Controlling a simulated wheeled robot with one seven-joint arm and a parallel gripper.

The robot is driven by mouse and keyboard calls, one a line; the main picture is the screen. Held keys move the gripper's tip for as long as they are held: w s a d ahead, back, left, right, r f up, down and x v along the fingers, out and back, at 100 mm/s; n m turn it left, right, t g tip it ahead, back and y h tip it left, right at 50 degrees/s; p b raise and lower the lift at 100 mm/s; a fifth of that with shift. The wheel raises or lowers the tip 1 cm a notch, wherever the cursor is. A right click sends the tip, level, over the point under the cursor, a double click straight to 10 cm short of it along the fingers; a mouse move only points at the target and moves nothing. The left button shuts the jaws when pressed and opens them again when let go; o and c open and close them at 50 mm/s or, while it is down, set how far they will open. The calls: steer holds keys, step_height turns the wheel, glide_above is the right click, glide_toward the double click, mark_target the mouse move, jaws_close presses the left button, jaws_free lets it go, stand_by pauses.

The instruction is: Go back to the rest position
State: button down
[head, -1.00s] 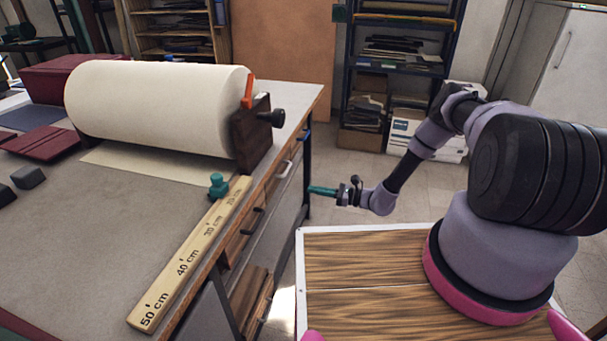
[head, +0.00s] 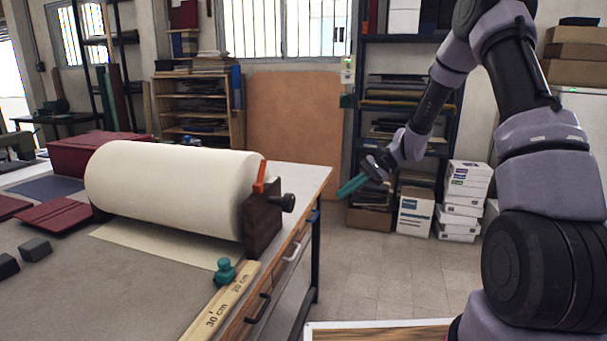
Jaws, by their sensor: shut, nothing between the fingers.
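My gripper (head: 353,186) has teal fingers and shows right of the middle in the head view. It is shut and empty, held in the air to the right of the workbench and pointing down to the left. My arm is raised and bent, with its elbow near the top of the view. The gripper touches nothing that I can see.
The workbench (head: 110,275) fills the left, with a cream paper roll (head: 170,190), a wooden ruler (head: 222,304) and a teal knob (head: 225,271). White boxes (head: 463,200) stand by the shelf. The floor (head: 390,270) beside the bench is clear.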

steer(key=s+d+r+n+t+h, duration=0.1)
steer(key=s+d+r+n+h, duration=0.15)
steer(key=s+r, duration=0.4)
steer(key=s+d+r+n+t+h, duration=0.1)
steer(key=s+d+r+t+h, duration=0.2)
steer(key=r, duration=0.7)
steer(key=s+d+r+n+t+h, duration=0.1)
steer(key=s+d+r+t, duration=0.1)
steer(key=s+r, duration=0.3)
steer(key=s+d+r+t+h, duration=0.2)
steer(key=s+d+r, duration=0.3)
steer(key=s, duration=0.6)
steer(key=shift+s+n+t, duration=0.25)
steer(key=shift+n+t, duration=0.1)
steer(key=shift+t, duration=0.05)
steer(key=shift+a, duration=0.1)
